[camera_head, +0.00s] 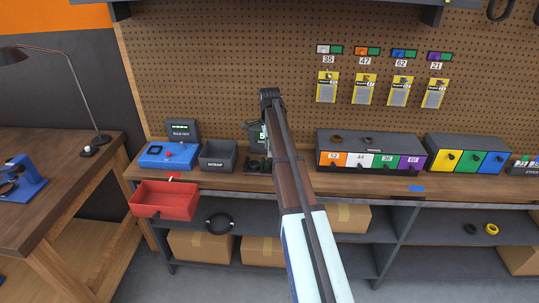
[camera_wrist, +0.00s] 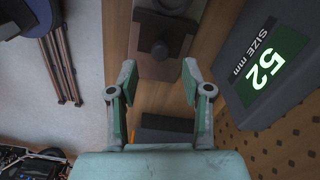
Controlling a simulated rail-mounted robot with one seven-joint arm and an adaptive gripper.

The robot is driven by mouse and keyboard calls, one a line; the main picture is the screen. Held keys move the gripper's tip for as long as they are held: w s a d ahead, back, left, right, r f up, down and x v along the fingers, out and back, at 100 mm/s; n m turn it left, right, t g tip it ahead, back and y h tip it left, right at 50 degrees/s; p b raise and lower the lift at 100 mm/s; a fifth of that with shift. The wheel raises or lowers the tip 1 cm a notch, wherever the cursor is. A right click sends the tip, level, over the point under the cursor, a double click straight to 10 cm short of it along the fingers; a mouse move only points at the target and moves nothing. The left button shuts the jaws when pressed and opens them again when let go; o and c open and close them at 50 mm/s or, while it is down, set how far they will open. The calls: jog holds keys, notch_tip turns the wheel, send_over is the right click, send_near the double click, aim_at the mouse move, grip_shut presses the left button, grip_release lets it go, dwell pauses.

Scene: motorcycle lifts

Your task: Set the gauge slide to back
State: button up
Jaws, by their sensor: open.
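The gauge shows in the wrist view as a dark display box (camera_wrist: 270,62) with a lit green readout of "SIZE mm 52". Beside it, at the top of the wrist view, a dark knob (camera_wrist: 160,47) sits on a grey plate, apparently the gauge slide. My gripper (camera_wrist: 159,80) is open and empty, its two fingertips apart below the knob in the picture and not closed on it. In the head view the gauge (camera_head: 255,135) is partly hidden behind my arm. The gripper cannot be made out there. The full track of the slide is not visible.
Left of the gauge stand a grey open bin (camera_head: 218,155) and a blue tester (camera_head: 167,155). Right is a drawer unit (camera_head: 370,143) with coloured fronts. A red drawer tray (camera_head: 165,199) sticks out below the bench's front edge. Tags hang on the pegboard (camera_head: 215,80).

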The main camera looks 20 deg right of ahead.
aim_at(270, 159)
jog(key=shift+f+p, duration=0.45)
jog(key=shift+f, duration=1.8)
grip_shut()
